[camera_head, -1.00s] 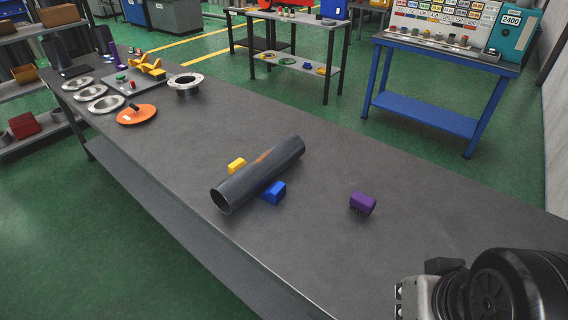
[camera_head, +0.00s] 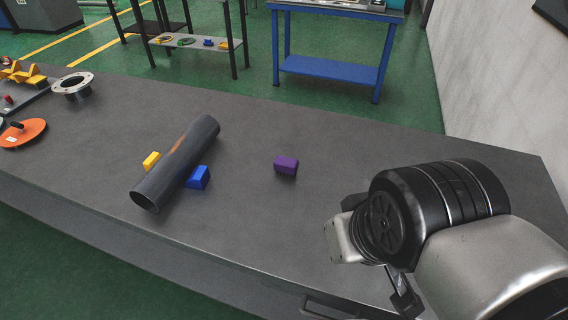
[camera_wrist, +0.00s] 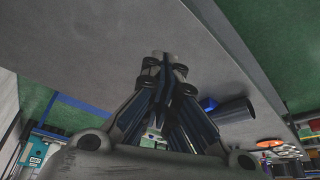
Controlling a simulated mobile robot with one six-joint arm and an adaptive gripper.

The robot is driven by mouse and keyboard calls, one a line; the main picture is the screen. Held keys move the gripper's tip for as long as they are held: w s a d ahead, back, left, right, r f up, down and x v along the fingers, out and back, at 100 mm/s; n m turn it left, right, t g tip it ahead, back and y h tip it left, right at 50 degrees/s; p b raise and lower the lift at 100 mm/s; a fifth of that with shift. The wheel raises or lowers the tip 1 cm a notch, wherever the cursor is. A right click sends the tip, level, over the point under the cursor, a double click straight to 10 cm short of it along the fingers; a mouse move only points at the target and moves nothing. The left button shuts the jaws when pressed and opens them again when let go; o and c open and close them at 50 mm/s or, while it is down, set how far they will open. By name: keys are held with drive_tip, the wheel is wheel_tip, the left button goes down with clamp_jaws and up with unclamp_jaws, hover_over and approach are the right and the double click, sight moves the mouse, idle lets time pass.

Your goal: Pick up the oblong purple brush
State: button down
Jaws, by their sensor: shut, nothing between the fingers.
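The purple brush (camera_head: 286,165) is a small oblong block lying on the dark grey table, right of the pipe and blue block in the head view. I cannot make it out in the wrist view, where my fingers cover the middle. My gripper (camera_wrist: 165,62) is shut and empty in the wrist view, its fingertips together against the grey tabletop background. In the head view my arm is at the right, apart from the brush; the fingertips are not clear there.
A dark pipe (camera_head: 176,165) lies between a yellow block (camera_head: 151,160) and a blue block (camera_head: 198,177). An orange disc (camera_head: 22,133) and a flanged ring (camera_head: 72,85) are at the left. The table (camera_head: 330,130) is bare around the brush. A blue-legged bench (camera_head: 330,68) stands behind.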

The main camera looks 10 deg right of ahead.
sight(286, 160)
idle(0.4)
